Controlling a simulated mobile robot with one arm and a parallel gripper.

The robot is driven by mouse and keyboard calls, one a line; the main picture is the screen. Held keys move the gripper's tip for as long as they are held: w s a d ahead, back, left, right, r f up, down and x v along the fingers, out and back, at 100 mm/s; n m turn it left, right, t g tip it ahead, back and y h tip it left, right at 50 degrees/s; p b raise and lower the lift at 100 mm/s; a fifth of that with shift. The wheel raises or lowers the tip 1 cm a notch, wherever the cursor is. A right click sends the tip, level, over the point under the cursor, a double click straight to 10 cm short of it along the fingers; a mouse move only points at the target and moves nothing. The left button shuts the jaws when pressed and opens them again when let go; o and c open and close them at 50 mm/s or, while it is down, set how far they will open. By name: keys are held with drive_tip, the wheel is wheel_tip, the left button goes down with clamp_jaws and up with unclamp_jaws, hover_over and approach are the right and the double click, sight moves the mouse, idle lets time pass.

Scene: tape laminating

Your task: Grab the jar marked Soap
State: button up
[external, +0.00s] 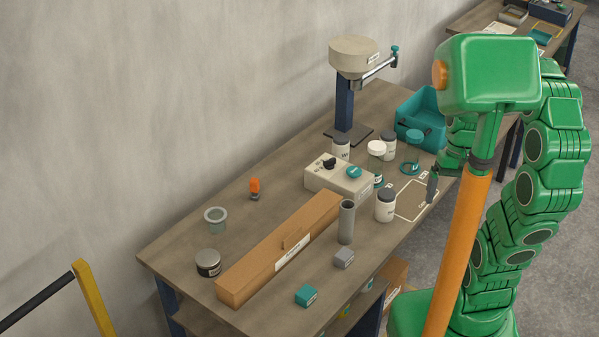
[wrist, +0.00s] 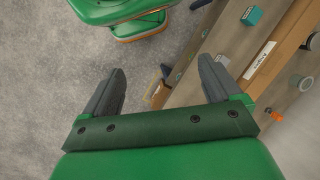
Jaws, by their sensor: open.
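Several jars stand on the workbench, but their labels are too small to read, so I cannot tell which is marked Soap. A white jar with a dark lid (external: 386,207) stands near the front edge. Another dark-lidded white jar (external: 389,147), one with a white lid (external: 376,149) and one by the press (external: 341,150) stand farther back. My gripper (wrist: 163,68) is open and empty, over the bench's front edge and the floor. In the external view its dark finger (external: 433,186) shows right of the nearest white jar, apart from it.
A long brown box (external: 265,262) lies along the bench (external: 165,257). A grey cylinder (external: 346,222) stands at its right end, beside a beige control box (external: 325,180). A press (external: 345,108) and teal bin (external: 405,107) stand behind. Small blocks lie near the front edge.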

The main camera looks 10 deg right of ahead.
drive_tip(key=w+a+f+m+g+y, duration=0.1)
drive_tip(key=w+a+f+m+y, duration=0.3)
drive_tip(key=w, duration=0.6)
drive_tip(key=m+t+y, duration=0.4)
drive_tip(key=m+y, duration=0.4)
drive_tip(key=m, duration=0.6)
approach(385, 203)
drive_tip(key=w+f, duration=0.1)
drive_tip(key=w+a+f, duration=0.1)
drive_tip(key=shift+w+a+f, duration=0.2)
drive_tip(key=shift+w+f, duration=0.1)
drive_tip(key=shift+w, duration=0.05)
drive_tip(key=shift+f+x, duration=0.15)
drive_tip(key=shift+x, duration=1.8)
drive_tip(key=shift+f+x, duration=0.1)
drive_tip(key=shift+x, duration=1.8)
drive_tip(key=shift+d, duration=0.1)
drive_tip(key=shift+c, duration=0.4)
drive_tip(key=c, duration=1.2)
drive_tip(key=shift+o, duration=0.2)
